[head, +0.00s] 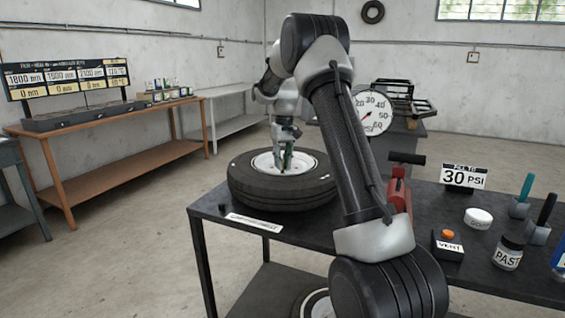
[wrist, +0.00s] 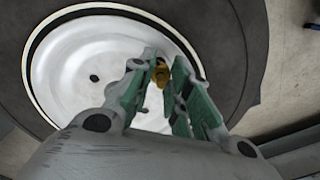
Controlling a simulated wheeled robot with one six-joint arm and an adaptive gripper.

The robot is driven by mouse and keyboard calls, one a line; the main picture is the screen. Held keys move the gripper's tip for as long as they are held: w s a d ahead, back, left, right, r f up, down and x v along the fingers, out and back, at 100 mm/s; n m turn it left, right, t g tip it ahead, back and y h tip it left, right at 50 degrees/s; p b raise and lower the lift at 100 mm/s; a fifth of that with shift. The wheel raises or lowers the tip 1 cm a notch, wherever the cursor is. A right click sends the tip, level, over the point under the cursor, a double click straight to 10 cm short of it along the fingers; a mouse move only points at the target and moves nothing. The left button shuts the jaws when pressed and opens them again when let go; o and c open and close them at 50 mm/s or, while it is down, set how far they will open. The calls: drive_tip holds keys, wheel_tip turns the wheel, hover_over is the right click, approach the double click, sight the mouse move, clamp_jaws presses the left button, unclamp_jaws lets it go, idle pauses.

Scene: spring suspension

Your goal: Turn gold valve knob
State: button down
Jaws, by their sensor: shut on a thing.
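The gold valve knob (wrist: 161,75) shows in the wrist view between the tips of my gripper (wrist: 161,76), over the white wheel hub (wrist: 85,70). My green-padded fingers are closed on the knob from both sides. In the head view, my gripper (head: 284,168) points down at the hub of the black tire (head: 283,192), which lies flat on the dark table. The knob cannot be made out in the head view, where the fingers and hub cover that spot.
A pressure gauge (head: 372,112) and a red pump (head: 399,190) stand right of the tire. A VENT button box (head: 447,247), a paste jar (head: 509,252), a white tub (head: 478,218) and a 30 PSI sign (head: 464,177) stand on the table's right side. A small black cap (head: 222,208) lies near the left edge.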

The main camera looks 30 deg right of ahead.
drive_tip(key=c, duration=1.3)
unclamp_jaws()
drive_tip(key=r, duration=1.2)
drive_tip(key=shift+d, duration=0.3)
